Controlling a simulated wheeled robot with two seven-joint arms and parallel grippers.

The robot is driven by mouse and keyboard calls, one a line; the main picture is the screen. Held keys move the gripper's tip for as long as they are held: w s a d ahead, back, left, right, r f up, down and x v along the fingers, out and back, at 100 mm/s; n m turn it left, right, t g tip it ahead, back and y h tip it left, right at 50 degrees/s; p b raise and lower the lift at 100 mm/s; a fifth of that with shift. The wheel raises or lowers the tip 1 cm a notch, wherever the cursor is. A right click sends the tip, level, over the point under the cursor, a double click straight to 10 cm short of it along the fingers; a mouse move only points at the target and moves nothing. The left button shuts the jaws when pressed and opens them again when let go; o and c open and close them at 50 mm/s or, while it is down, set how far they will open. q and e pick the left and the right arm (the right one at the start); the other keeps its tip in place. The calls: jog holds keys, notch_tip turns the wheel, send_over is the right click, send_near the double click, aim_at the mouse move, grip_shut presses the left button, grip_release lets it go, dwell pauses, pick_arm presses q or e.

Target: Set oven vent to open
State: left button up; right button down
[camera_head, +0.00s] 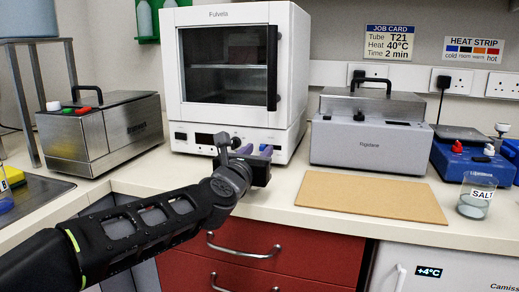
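The white oven (290,60) stands at the back centre of the bench, its dark-windowed door shut and a black vertical handle (272,68) on the door's right side. Its lower control panel (180,138) has a small dark display and bluish-purple parts (266,149) at the right. My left gripper (240,148) is in front of this panel and covers part of it. Its fingers are mostly hidden by its own body, so I cannot tell whether they are open or touch a control. I cannot make out the vent or its setting. My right gripper is out of view.
A steel bath (130,125) stands left of the oven and a grey lidded device (370,145) stands right. A tan board (370,196) lies in front of that device. A beaker labelled SALT (474,206) and a blue device (460,166) are at the right.

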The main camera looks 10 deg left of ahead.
pick_arm(q)
jog(key=shift+w, duration=0.85)
jog(key=shift+c, duration=0.5)
grip_shut()
dwell(0.3)
